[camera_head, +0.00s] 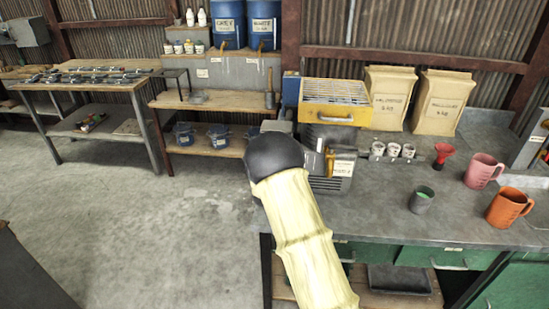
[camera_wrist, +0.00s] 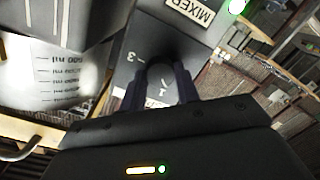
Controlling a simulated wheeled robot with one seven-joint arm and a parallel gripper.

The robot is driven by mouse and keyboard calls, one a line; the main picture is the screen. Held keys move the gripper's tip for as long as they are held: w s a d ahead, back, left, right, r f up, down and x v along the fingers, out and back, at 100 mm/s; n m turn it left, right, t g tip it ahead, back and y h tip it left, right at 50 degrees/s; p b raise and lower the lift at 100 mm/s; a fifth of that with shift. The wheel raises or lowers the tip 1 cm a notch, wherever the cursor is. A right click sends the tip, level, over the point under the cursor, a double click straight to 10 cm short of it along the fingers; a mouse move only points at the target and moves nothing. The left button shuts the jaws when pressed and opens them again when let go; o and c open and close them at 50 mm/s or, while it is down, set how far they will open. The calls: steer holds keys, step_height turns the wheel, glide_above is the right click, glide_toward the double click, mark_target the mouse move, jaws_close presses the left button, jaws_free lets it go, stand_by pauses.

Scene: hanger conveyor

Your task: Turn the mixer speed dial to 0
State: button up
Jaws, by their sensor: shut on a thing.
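The mixer is a grey machine (camera_head: 334,178) on the bench, partly hidden behind my arm in the head view. Its panel in the wrist view carries a MIXER label (camera_wrist: 190,12) and the printed digits 3 and 1. The dark speed dial (camera_wrist: 172,48) is in shadow on this panel, so its pointer setting cannot be read. My gripper (camera_wrist: 160,80) is at the panel, its two dark fingers on either side of the dial and shut on it. In the head view my arm hides most of the gripper and the dial.
A clear beaker with ml marks (camera_wrist: 62,75) is close on the left in the wrist view. A green light (camera_wrist: 237,6) is beyond the label.

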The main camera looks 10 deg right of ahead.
steer(key=shift+a+n+h, duration=0.15)
steer(key=shift+n+h, duration=0.35)
steer(key=shift+n, duration=3.3)
steer(key=o, duration=1)
steer(key=shift+s, duration=0.1)
steer(key=b+v, duration=0.2)
steer(key=v, duration=1.5)
steer(key=shift+s+r, duration=0.1)
